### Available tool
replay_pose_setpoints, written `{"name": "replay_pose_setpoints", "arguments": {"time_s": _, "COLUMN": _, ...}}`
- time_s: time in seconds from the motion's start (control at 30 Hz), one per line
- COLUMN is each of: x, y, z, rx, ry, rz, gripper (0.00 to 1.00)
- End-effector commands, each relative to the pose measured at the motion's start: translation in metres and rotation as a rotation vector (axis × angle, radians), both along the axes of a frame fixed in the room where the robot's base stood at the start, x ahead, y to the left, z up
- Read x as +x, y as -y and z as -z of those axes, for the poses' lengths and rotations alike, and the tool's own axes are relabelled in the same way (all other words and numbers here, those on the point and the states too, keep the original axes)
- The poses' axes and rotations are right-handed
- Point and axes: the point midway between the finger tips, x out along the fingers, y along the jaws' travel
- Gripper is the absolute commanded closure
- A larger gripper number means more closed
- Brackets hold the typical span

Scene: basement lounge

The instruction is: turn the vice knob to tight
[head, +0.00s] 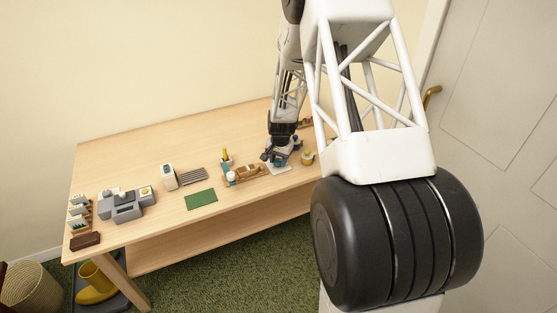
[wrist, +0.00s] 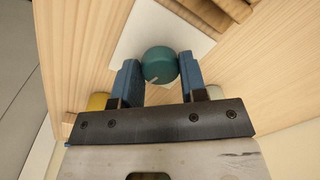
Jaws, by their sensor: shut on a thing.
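The teal round knob (wrist: 160,62) sits over a white square plate (wrist: 132,42) on the wooden table, with a small pale mark on its near side. My gripper (wrist: 159,74) has its two blue fingers on either side of the knob, shut on it. In the head view my gripper (head: 277,157) reaches down at the table's right part, over the white plate (head: 281,169). The knob and any vice parts under it are mostly hidden there by my gripper.
On the table (head: 130,165), a wooden piece with teal and yellow parts (head: 247,172) stands just left of my gripper, and a yellow-topped thing (head: 308,158) stands close on its right. A green mat (head: 201,199) and a grey device (head: 122,205) lie further left.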

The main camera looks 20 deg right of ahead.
Motion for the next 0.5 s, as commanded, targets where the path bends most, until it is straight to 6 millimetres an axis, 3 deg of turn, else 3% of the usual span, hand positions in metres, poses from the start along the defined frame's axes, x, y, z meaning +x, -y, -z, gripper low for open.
{"name": "replay_pose_setpoints", "arguments": {"time_s": 0.5, "x": 0.0015, "y": 0.0001, "z": -0.0019, "rx": -0.001, "ry": 0.005, "rz": 0.278, "gripper": 0.84}}
